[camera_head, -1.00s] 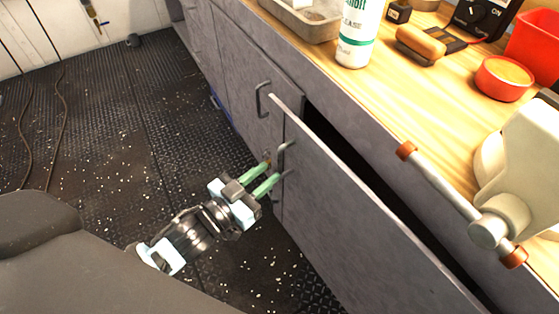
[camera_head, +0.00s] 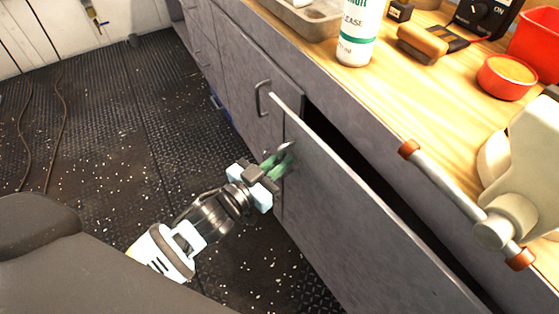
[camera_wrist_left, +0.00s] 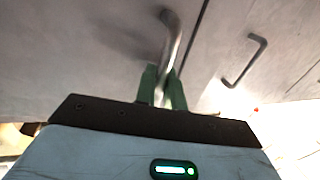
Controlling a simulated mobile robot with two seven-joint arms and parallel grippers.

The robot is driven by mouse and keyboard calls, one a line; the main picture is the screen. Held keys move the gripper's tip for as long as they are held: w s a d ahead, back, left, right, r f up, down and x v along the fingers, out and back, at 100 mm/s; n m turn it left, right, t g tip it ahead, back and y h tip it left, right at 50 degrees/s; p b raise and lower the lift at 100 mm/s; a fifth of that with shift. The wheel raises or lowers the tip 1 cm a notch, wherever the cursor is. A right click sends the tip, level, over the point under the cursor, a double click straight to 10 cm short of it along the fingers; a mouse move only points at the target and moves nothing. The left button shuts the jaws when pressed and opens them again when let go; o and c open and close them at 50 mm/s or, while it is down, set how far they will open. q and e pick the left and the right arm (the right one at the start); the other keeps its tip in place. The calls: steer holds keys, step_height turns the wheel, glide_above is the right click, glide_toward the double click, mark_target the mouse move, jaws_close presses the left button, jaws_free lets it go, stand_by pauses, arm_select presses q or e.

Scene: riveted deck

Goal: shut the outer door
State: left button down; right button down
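The grey outer door (camera_head: 345,215) stands ajar from the grey cabinet, with a dark gap along its top edge. Its bar handle (camera_head: 287,147) is near the door's free edge. My left gripper (camera_head: 278,164) is at this handle with its green fingers close together. In the left wrist view the handle (camera_wrist_left: 171,42) runs down between the two fingers (camera_wrist_left: 162,88), which look shut on it. Part of the handle is hidden by the fingers. My right gripper is in neither view.
A neighbouring shut cabinet front has its own handle (camera_head: 262,98). On the wooden worktop (camera_head: 395,100) stand a white bottle (camera_head: 358,35), a red tub (camera_head: 507,76), a brush (camera_head: 422,43) and a cream vise-like tool (camera_head: 525,170). The dark deck floor (camera_head: 110,130) at left is mostly clear.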

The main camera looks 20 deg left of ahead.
mark_target(294, 155)
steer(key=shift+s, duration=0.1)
arm_select(q)
steer(key=shift+w+d, duration=0.2)
steer(key=shift+w, duration=0.05)
steer(key=x, duration=0.3)
steer(key=shift+w+d, duration=0.1)
steer(key=shift+d, duration=0.2)
steer(key=shift+r, duration=0.15)
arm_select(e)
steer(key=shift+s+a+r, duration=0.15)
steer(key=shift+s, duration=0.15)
arm_select(q)
steer(key=c, duration=1.6)
jaws_free()
steer(key=shift+w+d, duration=0.1)
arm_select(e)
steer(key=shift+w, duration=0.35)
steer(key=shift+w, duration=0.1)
